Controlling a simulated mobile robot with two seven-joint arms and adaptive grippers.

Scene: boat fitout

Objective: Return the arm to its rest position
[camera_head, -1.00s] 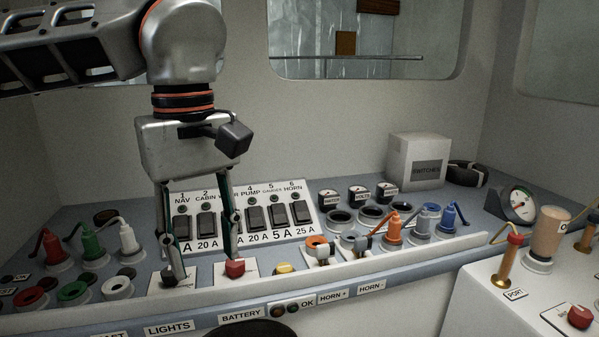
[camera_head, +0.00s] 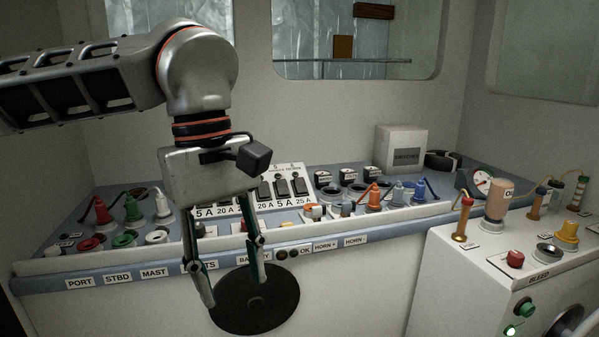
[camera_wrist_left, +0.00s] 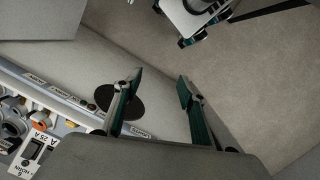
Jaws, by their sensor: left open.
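My left gripper (camera_head: 230,294) is open and empty, its fingers pointing down in front of the switch panel (camera_head: 52,266). In the head view it overlaps a dark round disc (camera_head: 275,290) below the panel's front edge. In the left wrist view the open fingers (camera_wrist_left: 160,78) have nothing between them, and the disc (camera_wrist_left: 126,104) shows behind one finger. Pale metal with teal pieces at the top of the left wrist view looks like my right gripper (camera_wrist_left: 205,28); its jaws are not clear. My left arm comes in from the upper left.
The panel carries coloured connectors, such as a green one (camera_head: 132,207), and breaker switches (camera_head: 282,188). A grey box (camera_head: 402,148) stands at its back. At right, a white console (camera_head: 468,279) holds a red knob (camera_head: 515,259) and a tan cylinder (camera_head: 497,200). The space before the panel looks mostly clear.

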